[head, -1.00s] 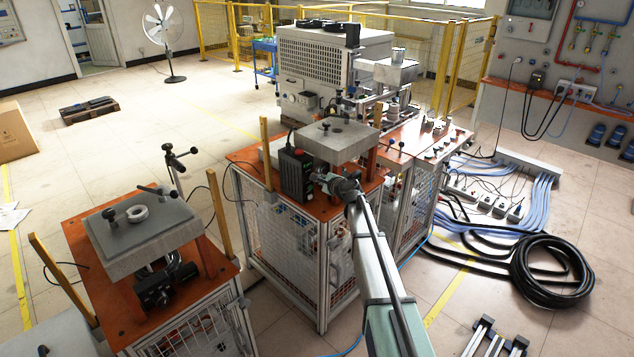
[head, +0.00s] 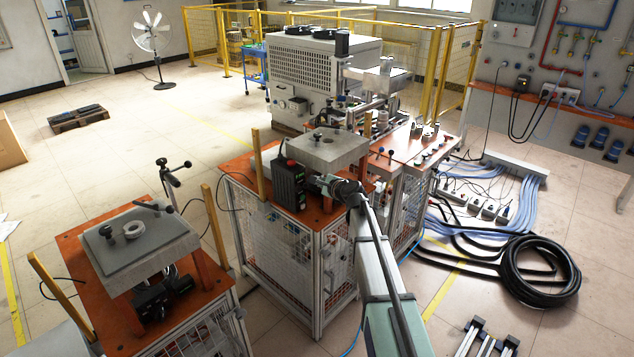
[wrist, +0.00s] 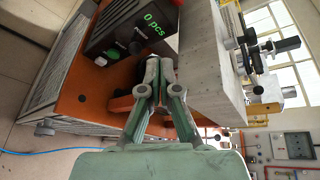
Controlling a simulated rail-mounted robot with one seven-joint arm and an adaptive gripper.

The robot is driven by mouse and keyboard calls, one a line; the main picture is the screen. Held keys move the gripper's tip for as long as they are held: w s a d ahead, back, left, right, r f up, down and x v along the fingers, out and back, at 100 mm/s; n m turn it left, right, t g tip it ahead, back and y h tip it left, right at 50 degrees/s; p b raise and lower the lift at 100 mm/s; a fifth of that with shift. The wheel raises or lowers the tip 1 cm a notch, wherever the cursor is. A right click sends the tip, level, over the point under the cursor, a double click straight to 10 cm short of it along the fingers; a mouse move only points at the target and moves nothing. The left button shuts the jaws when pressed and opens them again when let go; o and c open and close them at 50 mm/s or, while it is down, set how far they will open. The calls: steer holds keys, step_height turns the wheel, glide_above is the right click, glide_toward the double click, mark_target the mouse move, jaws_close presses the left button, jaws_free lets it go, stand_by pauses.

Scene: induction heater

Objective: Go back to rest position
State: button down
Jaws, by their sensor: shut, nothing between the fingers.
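My gripper (wrist: 158,75) is shut and empty in the wrist view, its fingertips together. It is in front of the middle orange-topped station, between the black control box (wrist: 130,25) reading "0 pcs" and the thick grey plate (wrist: 212,65). In the head view my arm reaches up from the bottom to this station, and the gripper is mostly hidden behind my wrist. The black control box (head: 288,184) is left of my wrist, and the grey plate (head: 326,150) is above and behind it. I cannot tell whether the gripper touches anything.
A second station with a grey plate (head: 135,240) stands at the left. A large grey machine (head: 325,75) is behind the middle station. Coiled black hose (head: 540,270) and blue cables (head: 485,185) lie on the floor at right. Open floor lies at the back left.

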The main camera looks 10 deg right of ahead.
stand_by(0.3)
steer(key=s+a+f+n+g+h+b, duration=0.15)
steer(key=s+f+n+g, duration=0.45)
steer(key=s+f, duration=0.95)
steer(key=s+a+f+n+g, duration=0.2)
steer(key=s+f+n+g, duration=0.45)
steer(key=s+f, duration=0.85)
steer(key=s+f+n+g+h+b, duration=0.1)
steer(key=s+f, duration=0.5)
steer(key=s, duration=0.8)
steer(key=s+d+f+n+g+h+b, duration=0.1)
steer(key=s+f+n+g, duration=0.3)
steer(key=s, duration=1.1)
steer(key=s+d+f+n+g+h+b, duration=0.1)
steer(key=s+f+n+g+b, duration=0.1)
steer(key=s+f, duration=0.8)
steer(key=s+g, duration=0.1)
steer(key=s, duration=0.3)
steer(key=shift+s+d+f+h+b, duration=0.2)
steer(key=shift+s+d+h+b, duration=0.05)
steer(key=shift+h+b, duration=0.1)
steer(key=shift+f+n, duration=0.1)
steer(key=shift+n, duration=0.15)
